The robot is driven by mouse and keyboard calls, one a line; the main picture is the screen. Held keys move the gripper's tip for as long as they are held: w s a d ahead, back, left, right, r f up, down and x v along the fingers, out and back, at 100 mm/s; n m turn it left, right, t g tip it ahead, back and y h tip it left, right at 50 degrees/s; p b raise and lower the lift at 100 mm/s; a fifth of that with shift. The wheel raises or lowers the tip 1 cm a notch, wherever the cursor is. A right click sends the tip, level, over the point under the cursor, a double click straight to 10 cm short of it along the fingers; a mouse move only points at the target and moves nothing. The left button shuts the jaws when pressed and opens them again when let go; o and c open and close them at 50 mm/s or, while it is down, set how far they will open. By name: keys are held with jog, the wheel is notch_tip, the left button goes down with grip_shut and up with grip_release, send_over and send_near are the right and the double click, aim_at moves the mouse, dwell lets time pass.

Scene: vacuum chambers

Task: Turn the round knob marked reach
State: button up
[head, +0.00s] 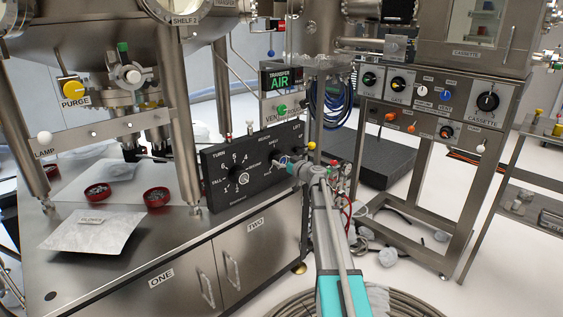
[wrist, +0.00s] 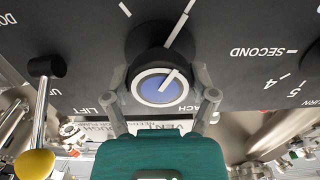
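The round knob (wrist: 158,85) has a blue face, a pale ring, a white pointer line and a black base. It sits on a black panel (wrist: 255,22). The wrist view shows the panel upside down, and the end of the word REACH, "ACH", shows beside the knob. My gripper (wrist: 160,90) has one finger on each side of the knob, with narrow gaps to its blue face. I cannot tell whether the fingers touch the black base behind. In the head view my gripper (head: 289,166) is at the panel's right part and partly hides the knob (head: 283,160).
A lever with a yellow ball (wrist: 35,163) stands out beside the knob; its ball also shows in the head view (head: 311,146). Another black knob (head: 243,178) with numbers is on the panel's left. A steel cabinet (head: 185,275) stands under the panel.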

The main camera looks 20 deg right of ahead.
jog(key=shift+c, duration=1.4)
